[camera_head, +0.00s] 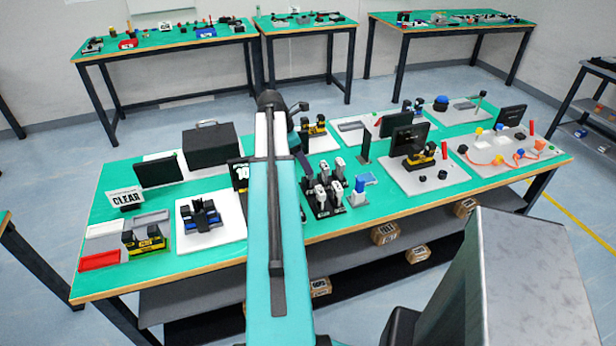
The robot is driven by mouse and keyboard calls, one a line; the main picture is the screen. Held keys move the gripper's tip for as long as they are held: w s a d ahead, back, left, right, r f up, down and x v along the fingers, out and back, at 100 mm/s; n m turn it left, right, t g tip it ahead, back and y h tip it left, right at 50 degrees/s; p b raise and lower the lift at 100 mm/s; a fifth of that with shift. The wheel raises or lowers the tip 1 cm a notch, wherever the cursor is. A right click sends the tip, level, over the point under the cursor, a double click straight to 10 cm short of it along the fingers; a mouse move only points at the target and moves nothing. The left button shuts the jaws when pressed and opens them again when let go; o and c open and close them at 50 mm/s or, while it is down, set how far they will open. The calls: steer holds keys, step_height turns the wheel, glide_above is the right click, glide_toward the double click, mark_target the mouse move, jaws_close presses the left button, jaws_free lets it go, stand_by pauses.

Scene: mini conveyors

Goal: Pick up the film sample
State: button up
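I cannot pick out the film sample with certainty; the items on the green table (282,222) are small at this distance. My teal arm rises through the middle of the head view and covers part of the table. Its dark upper joint shows above the table's far edge. I cannot make out my gripper or its fingers, so nothing shows whether it holds anything.
Cardboard boxes sit on the shelf below. Other green tables stand behind.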

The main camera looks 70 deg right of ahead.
steer(key=shift+f, duration=0.1)
steer(key=shift+p+x, duration=1)
steer(key=shift+x, duration=1.5)
steer(key=shift+s, duration=0.1)
steer(key=shift+c, duration=0.4)
steer(key=c, duration=1)
